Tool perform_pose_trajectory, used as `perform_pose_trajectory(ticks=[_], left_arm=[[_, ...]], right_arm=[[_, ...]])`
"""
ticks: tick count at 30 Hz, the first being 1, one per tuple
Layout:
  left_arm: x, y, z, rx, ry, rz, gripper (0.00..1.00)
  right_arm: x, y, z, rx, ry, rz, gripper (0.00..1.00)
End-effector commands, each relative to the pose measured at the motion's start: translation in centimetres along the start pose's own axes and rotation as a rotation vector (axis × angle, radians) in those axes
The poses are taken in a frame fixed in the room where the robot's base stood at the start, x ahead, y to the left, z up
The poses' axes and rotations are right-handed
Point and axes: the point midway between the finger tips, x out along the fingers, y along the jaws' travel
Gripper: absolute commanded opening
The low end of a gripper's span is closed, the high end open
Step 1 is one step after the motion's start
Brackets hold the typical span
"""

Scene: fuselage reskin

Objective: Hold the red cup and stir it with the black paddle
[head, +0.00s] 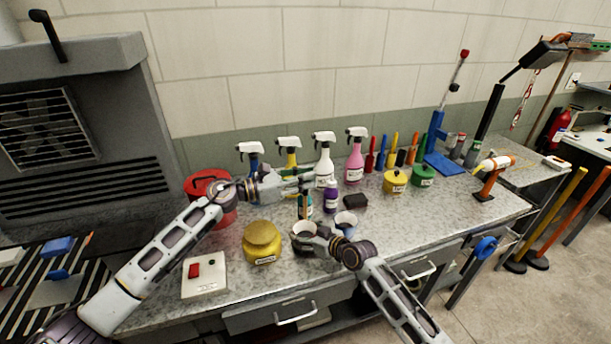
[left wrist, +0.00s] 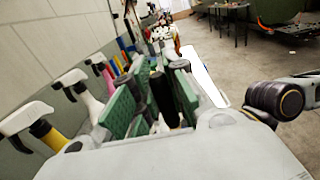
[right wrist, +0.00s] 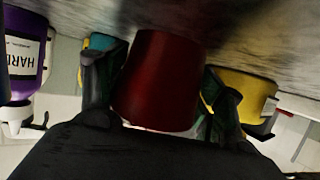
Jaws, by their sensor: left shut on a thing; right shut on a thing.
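The red cup (right wrist: 155,80) stands between the fingers of my right gripper (right wrist: 158,95) in the right wrist view, with its base by the grey worktop. My right gripper is shut on it. In the head view the cup (head: 301,245) is at the front middle of the worktop, its pale open mouth facing up. My left gripper (head: 306,182) is above and behind the cup. In the left wrist view its green-padded fingers (left wrist: 155,100) are shut on a dark handle, the black paddle (left wrist: 161,92). The paddle's lower end is hidden in the views.
A blue cup (head: 346,222) stands just right of the red cup. A yellow jar (head: 262,243) is to its left, with a white switch box (head: 204,275) beyond. A purple bottle (head: 331,197) and several spray bottles stand behind. A red bucket (head: 203,184) is under my left arm.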

Motion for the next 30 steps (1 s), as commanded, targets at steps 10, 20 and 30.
perform_pose_trajectory(ticks=[10, 20, 30], left_arm=[[0.0, 0.0, -1.7, -0.002, 0.0, -0.001, 0.0], [0.0, 0.0, -3.3, -0.002, 0.0, 0.0, 0.0], [0.0, 0.0, -4.9, -0.002, -0.001, 0.0, 0.0]], right_arm=[[0.0, 0.0, 0.0, 0.0, -0.001, 0.0, 0.44], [0.0, 0.0, 0.0, 0.0, -0.001, 0.0, 0.43], [0.0, 0.0, 0.0, 0.0, 0.0, 0.0, 0.43]])
